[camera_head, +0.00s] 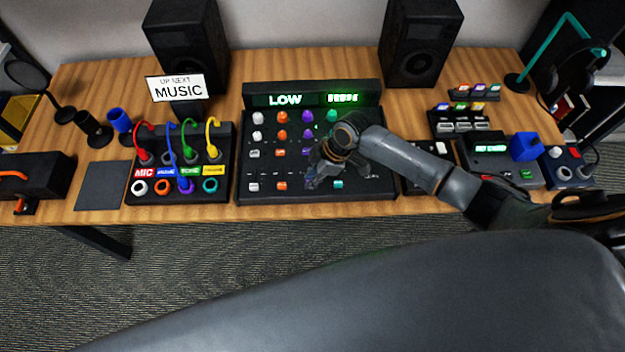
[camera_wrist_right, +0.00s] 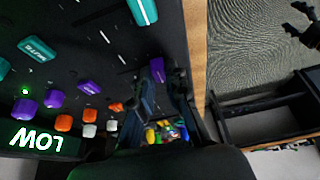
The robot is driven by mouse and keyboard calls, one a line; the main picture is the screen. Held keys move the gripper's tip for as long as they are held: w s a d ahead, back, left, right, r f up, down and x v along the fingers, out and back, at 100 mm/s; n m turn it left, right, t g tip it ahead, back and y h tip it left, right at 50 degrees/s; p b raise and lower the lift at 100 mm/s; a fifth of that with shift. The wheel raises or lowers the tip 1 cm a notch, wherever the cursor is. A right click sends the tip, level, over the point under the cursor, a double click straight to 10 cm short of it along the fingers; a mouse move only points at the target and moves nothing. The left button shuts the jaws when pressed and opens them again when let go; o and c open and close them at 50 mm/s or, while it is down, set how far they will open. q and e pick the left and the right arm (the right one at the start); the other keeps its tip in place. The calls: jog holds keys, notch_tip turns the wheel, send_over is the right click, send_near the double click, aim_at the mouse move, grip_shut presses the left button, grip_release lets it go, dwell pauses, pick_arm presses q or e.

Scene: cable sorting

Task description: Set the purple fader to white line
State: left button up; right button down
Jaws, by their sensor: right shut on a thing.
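The black mixer (camera_head: 318,197) stands mid-table, with white, orange, purple and teal controls in columns. My right gripper (camera_head: 312,181) reaches down over the purple column near the front of the mixer. In the right wrist view, the purple fader cap (camera_wrist_right: 157,70) shows at the fingertips of the right gripper (camera_wrist_right: 164,78), which is shut on it. In the head view the hand hides most of this cap. Short white marks (camera_wrist_right: 104,36) show on the panel; I cannot tell which belongs to the purple fader. My left gripper is not in view.
The orange fader (camera_head: 282,185) and teal fader (camera_head: 338,184) flank the purple one. A patch panel (camera_head: 229,165) with coloured cables stands left of the mixer. A small dark unit (camera_head: 440,150) stands close on the right. The table's front edge is just before the mixer.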

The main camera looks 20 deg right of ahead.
jog(key=w, duration=0.1)
jog(key=w+d+b, duration=0.1)
jog(key=w, duration=0.1)
jog(key=shift+w+f, duration=0.1)
jog(key=shift+w, duration=0.2)
jog(key=shift+s, duration=0.1)
jog(key=c, duration=1.3)
grip_release()
jog(key=v, duration=1.2)
jog(key=shift+a, duration=0.15)
